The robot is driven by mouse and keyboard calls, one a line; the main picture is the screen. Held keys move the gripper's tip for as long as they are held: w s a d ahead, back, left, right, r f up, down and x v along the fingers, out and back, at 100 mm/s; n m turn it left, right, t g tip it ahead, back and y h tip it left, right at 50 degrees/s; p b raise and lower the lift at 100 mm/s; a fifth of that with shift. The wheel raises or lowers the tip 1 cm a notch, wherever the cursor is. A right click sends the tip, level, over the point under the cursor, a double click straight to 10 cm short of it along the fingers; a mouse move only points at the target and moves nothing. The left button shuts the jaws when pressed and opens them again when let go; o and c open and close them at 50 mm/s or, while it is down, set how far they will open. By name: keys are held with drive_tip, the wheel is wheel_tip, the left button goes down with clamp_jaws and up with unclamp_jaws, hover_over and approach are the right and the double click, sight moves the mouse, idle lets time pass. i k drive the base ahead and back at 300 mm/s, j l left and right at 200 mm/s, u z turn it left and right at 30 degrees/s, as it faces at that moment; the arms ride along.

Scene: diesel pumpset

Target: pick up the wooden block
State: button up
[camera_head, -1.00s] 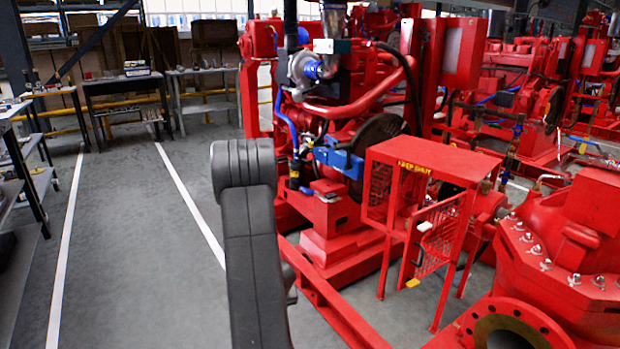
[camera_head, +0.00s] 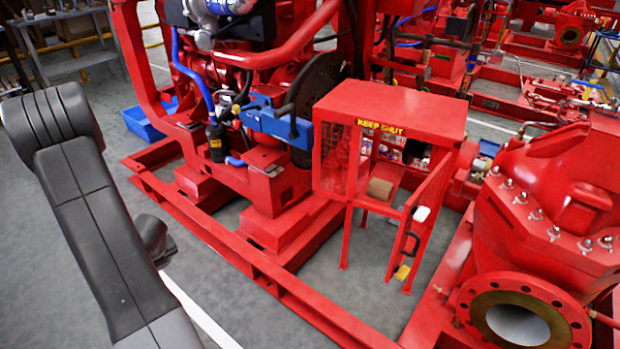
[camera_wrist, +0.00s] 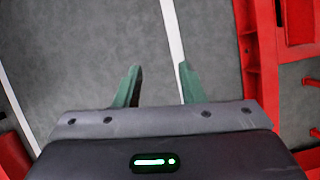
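A small tan wooden block (camera_head: 380,188) sits inside the red cage (camera_head: 395,98) marked KEEP SHUT in the head view. The cage's mesh door (camera_head: 425,210) stands open toward me, with a white piece and a yellow piece on it. The block does not show in the wrist view. My gripper (camera_wrist: 160,82) shows in the wrist view with its two green fingers apart and nothing between them, above grey floor. The gripper is out of the head view, where only my arm shows at the left.
A red engine (camera_head: 270,120) on a red base frame (camera_head: 250,272) stands left of the cage. A red pump with a round flange (camera_head: 515,312) stands close at the right. Grey floor (camera_head: 45,250) is clear at the left. A blue bin (camera_head: 145,122) lies behind.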

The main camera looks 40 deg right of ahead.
sight(381, 189)
drive_tip(key=i+z, duration=0.2)
drive_tip(key=z, duration=0.25)
drive_tip(key=i+z, duration=0.2)
drive_tip(key=z, duration=0.3)
drive_tip(key=i+j+z, duration=0.15)
drive_tip(key=z, duration=0.3)
drive_tip(key=i+z, duration=0.15)
drive_tip(key=z, duration=0.2)
drive_tip(key=i+z, duration=0.2)
drive_tip(key=z, duration=0.2)
drive_tip(key=i+j+z, duration=0.1)
drive_tip(key=z, duration=0.25)
drive_tip(key=i, duration=0.05)
